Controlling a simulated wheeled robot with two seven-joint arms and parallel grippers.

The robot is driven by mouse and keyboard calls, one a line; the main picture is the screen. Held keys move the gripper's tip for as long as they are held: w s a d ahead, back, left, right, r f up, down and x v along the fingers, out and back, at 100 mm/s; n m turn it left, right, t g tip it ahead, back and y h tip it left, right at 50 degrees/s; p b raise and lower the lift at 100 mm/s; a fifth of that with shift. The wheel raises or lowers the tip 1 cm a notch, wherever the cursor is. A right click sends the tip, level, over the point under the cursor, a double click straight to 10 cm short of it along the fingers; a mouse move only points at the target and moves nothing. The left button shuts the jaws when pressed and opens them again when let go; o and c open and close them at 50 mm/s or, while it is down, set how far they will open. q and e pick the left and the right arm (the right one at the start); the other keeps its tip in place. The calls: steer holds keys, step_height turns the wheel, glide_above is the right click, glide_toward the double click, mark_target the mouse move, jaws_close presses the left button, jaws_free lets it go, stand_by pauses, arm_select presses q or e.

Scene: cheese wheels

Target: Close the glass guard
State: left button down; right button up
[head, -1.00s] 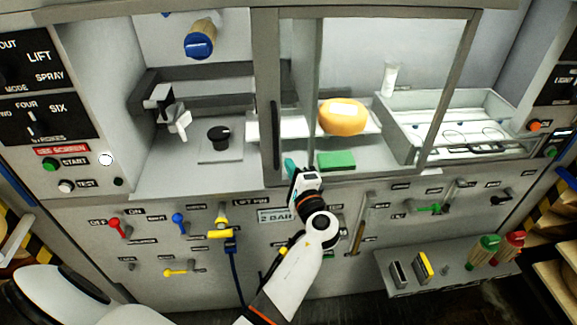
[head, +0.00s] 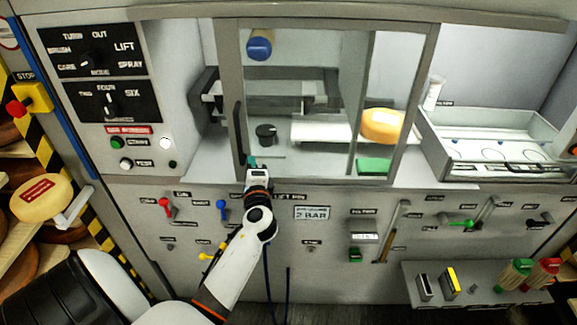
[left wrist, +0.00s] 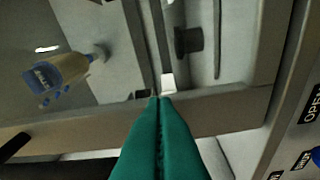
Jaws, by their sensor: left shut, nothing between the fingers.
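The glass guard is a grey-framed sliding pane (head: 229,110) with a dark vertical handle (head: 239,130) on its left upright. It stands in front of the left part of the work bay, and a narrow strip of bay shows left of its frame. My left gripper (head: 252,161) has teal fingers, shut and empty, by the lower part of that upright, just right of the handle. In the left wrist view, the closed fingers (left wrist: 160,105) point toward the guard's lower frame; contact is unclear. My right gripper is not in view.
Behind the glass are a blue-capped part (head: 259,45) and a black knob (head: 266,133). A yellow cheese wheel (head: 382,125) and green block (head: 374,166) sit farther right. Levers line the panel below.

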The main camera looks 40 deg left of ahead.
arm_select(q)
steer(key=s+a, duration=1)
steer(key=a, duration=0.4)
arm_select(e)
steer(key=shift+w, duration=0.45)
arm_select(q)
steer(key=shift+a, duration=0.1)
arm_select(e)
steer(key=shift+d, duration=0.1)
arm_select(q)
steer(key=shift+f, duration=0.1)
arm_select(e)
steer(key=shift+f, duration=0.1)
